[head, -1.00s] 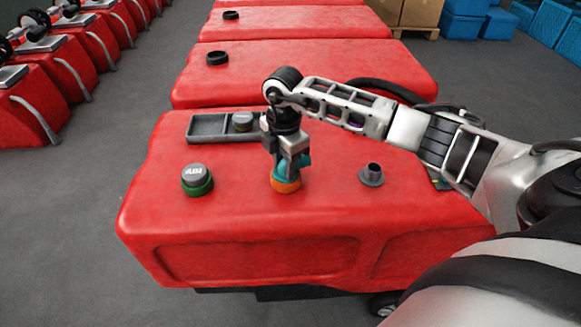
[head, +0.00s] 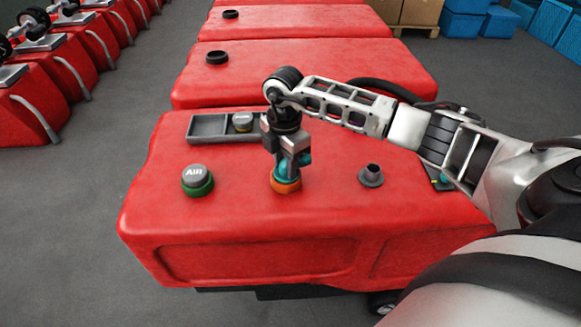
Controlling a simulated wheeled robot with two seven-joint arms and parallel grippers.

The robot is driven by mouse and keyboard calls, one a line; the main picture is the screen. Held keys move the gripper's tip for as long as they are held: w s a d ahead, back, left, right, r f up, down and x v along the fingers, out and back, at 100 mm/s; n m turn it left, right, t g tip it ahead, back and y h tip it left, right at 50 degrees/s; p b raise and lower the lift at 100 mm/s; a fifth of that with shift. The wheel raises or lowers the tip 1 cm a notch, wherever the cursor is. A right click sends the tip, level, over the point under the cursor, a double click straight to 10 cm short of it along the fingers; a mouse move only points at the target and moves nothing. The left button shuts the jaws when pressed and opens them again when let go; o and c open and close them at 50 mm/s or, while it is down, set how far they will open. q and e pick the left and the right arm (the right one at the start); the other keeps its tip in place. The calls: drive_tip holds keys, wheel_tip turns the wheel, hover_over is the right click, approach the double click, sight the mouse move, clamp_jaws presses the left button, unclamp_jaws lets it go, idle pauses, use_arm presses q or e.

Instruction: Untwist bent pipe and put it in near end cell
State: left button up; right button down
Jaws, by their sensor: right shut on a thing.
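The teal bent pipe (head: 284,172) stands in an orange ring (head: 286,185) on top of the nearest red tank (head: 230,240). My right gripper (head: 290,160) points down from above and is shut on the pipe, hiding much of it. A grey tray with cells (head: 207,128) lies on the tank behind and to the left of the gripper. Its left cell looks empty, and a round grey cap (head: 242,121) sits further right in it. The tray's right end is partly hidden by the gripper. My left gripper is not in view.
A grey cap marked AIR (head: 196,176) sits in a green ring at left. An open grey port (head: 371,174) stands to the right of the pipe. More red tanks (head: 300,68) stand behind. The tank top between these fittings is clear.

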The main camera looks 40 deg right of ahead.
sight(285, 158)
drive_tip(key=shift+d+r+p, duration=0.35)
drive_tip(key=shift+r+p, duration=0.05)
drive_tip(key=shift+r, duration=0.25)
drive_tip(key=shift+a, duration=0.15)
drive_tip(key=shift+a+r+p, duration=0.1)
drive_tip(key=shift+r+p, duration=2.05)
drive_tip(key=shift+r, duration=0.4)
